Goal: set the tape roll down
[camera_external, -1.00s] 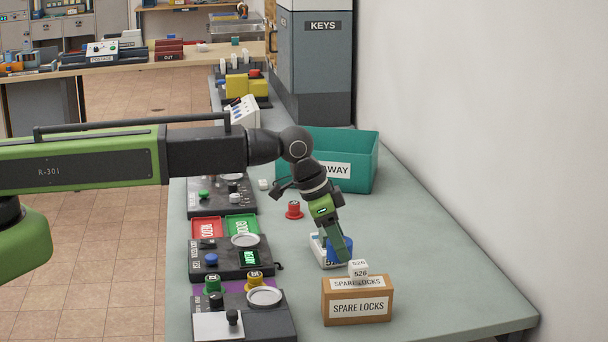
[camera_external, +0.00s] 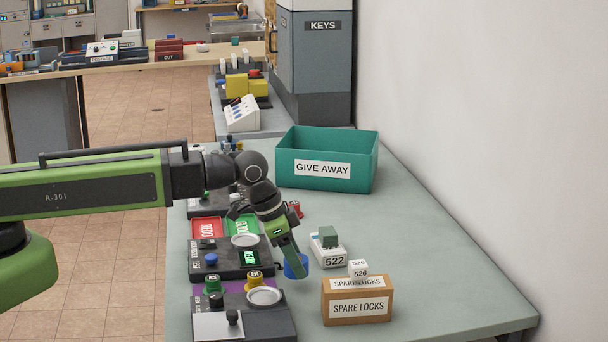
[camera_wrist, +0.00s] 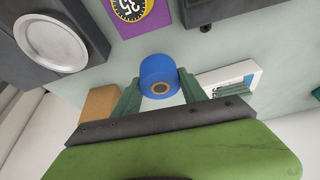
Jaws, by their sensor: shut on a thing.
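The blue tape roll (camera_external: 296,266), with a brown core seen in the wrist view (camera_wrist: 159,82), is between the green fingers of my gripper (camera_external: 300,270). The fingers are shut on its sides. In the outside view the roll is over the bench between the dark panels and the white 522 block. Whether it touches the bench cannot be told. The fingers hide part of it.
The white 522 block (camera_external: 334,261), with a green piece on top, stands to the right. The SPARE LOCKS box (camera_external: 358,309) is in front. A teal GIVE AWAY bin (camera_external: 292,168) is farther back. The bench's right side (camera_external: 430,260) is clear.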

